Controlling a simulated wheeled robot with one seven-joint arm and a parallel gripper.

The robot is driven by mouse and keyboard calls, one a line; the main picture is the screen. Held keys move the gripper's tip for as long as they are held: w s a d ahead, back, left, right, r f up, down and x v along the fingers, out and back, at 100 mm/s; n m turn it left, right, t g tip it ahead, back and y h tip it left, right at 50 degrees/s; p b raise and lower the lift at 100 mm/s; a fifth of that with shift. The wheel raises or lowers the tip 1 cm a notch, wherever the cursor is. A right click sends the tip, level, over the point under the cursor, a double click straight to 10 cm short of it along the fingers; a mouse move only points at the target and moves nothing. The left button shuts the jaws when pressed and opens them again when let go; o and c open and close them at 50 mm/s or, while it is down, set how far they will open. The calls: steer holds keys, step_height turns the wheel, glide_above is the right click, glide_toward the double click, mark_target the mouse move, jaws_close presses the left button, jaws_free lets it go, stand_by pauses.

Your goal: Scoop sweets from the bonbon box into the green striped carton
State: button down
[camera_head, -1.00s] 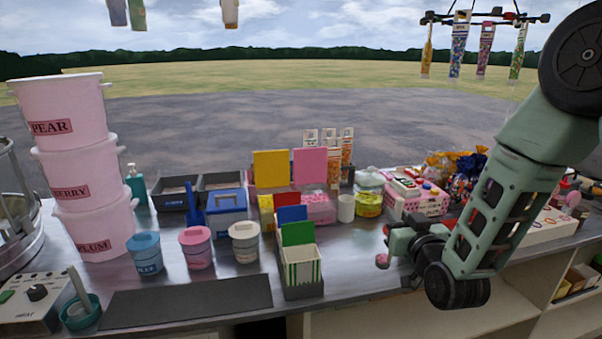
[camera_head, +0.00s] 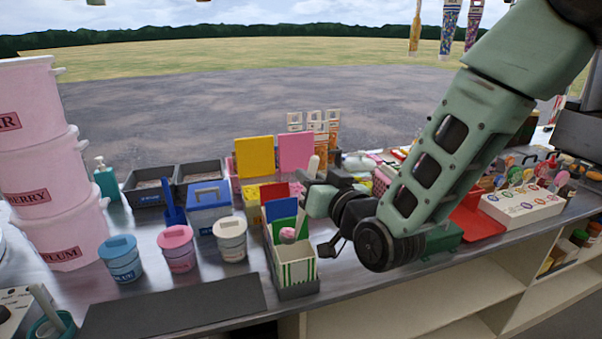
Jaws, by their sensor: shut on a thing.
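The green striped carton (camera_head: 299,272) stands upright at the front of a dark grey holder, with a green panel behind it. My gripper (camera_head: 305,202) is just above and behind the carton. It is shut on a scoop whose pale handle (camera_head: 313,168) points up. The scoop's pinkish end (camera_head: 287,235) hangs over the carton's opening, in front of the green panel. I cannot tell whether sweets lie in it. An open box with a raised pink lid (camera_head: 296,151) stands behind my gripper, its inside mostly hidden. I cannot read which box is the bonbon box.
A blue box (camera_head: 208,205) and three lidded tubs, blue (camera_head: 122,260), pink (camera_head: 178,249) and white (camera_head: 231,240), stand left of the carton. A dark mat (camera_head: 175,308) lies in front. Stacked pink buckets (camera_head: 60,215) are at far left. A red tray (camera_head: 472,218) is to the right.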

steer(key=w+d+f+m+b, duration=0.2)
steer(key=w+d+f+m, duration=0.2)
steer(key=d+f+m, duration=0.4)
steer(key=shift+w+d+f+m+b, duration=0.35)
steer(key=shift+f+m, duration=0.6)
steer(key=shift+m, duration=0.65)
steer(key=s+a+r+n+p, duration=0.1)
steer(key=s+a+r+n, duration=0.2)
steer(key=a+r+n, duration=0.2)
step_height(320, 180, up, 4)
steer(key=n, duration=0.3)
steer(key=shift+s+a+f, duration=0.15)
steer(key=shift+a+f, duration=0.1)
steer(key=shift+a, duration=0.1)
